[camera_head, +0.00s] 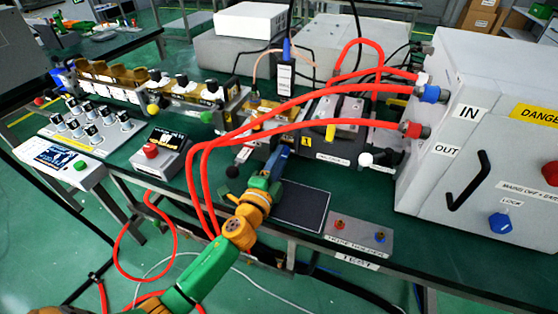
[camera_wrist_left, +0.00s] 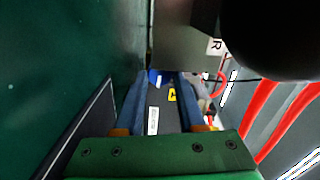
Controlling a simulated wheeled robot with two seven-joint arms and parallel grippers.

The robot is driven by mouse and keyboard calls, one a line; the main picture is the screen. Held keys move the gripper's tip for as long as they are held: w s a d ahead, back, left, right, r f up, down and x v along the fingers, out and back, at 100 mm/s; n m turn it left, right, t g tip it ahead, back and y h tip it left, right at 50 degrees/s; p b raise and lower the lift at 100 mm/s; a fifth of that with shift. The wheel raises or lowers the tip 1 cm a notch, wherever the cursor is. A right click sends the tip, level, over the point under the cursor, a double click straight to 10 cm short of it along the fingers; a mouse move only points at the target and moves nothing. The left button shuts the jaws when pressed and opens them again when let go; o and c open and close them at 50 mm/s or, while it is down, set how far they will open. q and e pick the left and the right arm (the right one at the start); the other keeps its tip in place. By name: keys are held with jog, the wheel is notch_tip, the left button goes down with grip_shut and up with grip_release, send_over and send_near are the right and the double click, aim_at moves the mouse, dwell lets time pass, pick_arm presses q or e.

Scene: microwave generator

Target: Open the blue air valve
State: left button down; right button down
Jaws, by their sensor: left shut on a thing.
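My left arm comes in from the lower left in the head view. Its gripper (camera_head: 281,152) has blue fingers that reach the front of the fixture on the bench. In the left wrist view the two blue fingers (camera_wrist_left: 160,76) stand apart, with a small blue part, the blue air valve (camera_wrist_left: 155,77), between their tips. The gripper is shut on it. In the head view the valve is hidden by the fingers, so I cannot tell its turn angle. My right gripper is not in view.
Red hoses (camera_head: 205,170) loop close beside my left arm. A large grey cabinet (camera_head: 440,130) stands at the right.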

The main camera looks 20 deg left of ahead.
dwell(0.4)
pick_arm(q)
jog(key=c, duration=0.5)
grip_release()
jog(key=shift+s+a, duration=0.1)
jog(key=shift+s, duration=3.45)
